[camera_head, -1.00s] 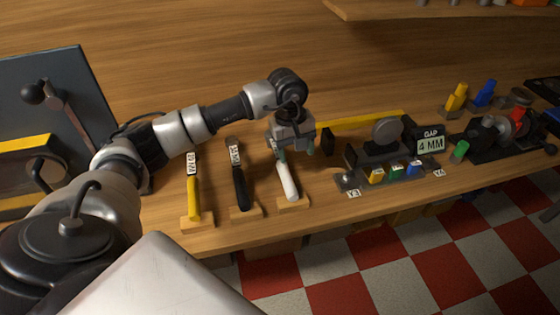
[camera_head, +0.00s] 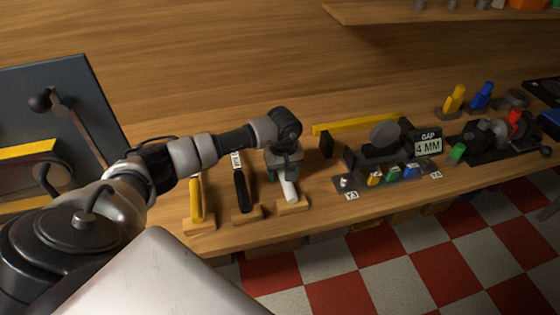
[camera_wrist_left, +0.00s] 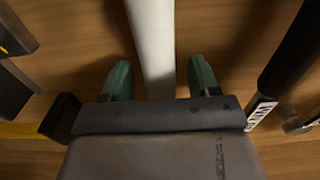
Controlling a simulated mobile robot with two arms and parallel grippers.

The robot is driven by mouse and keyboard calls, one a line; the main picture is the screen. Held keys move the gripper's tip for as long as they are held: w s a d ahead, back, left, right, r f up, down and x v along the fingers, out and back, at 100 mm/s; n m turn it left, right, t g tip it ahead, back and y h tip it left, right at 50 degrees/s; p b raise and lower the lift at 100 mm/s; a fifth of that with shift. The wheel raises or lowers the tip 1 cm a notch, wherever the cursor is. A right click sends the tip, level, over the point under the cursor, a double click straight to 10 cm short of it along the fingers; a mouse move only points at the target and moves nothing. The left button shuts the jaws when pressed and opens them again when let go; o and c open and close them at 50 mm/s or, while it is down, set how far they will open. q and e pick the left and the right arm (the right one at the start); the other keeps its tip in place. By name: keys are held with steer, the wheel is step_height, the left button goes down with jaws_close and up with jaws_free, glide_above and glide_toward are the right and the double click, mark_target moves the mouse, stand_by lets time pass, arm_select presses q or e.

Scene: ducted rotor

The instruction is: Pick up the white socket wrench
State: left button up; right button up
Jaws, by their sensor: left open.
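The white socket wrench (camera_head: 290,192) lies on the bench with its near end on a small wooden block. My gripper hides its far part in the head view. In the left wrist view the white handle (camera_wrist_left: 153,45) runs between two green fingertips. My left gripper (camera_head: 286,174) is right over the wrench, with its fingers (camera_wrist_left: 160,80) open on either side of the handle. My right gripper is not in view.
A black-handled tool (camera_head: 241,190) and a yellow-handled tool (camera_head: 195,203) lie to the left on wooden blocks. To the right stand a dark fixture (camera_head: 385,155) with coloured pieces and a "GAP 4 MM" display (camera_head: 428,145). A yellow bar (camera_head: 355,124) lies behind.

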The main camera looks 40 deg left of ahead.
arm_select(q)
steer(key=shift+f, duration=0.1)
steer(key=c, duration=1.1)
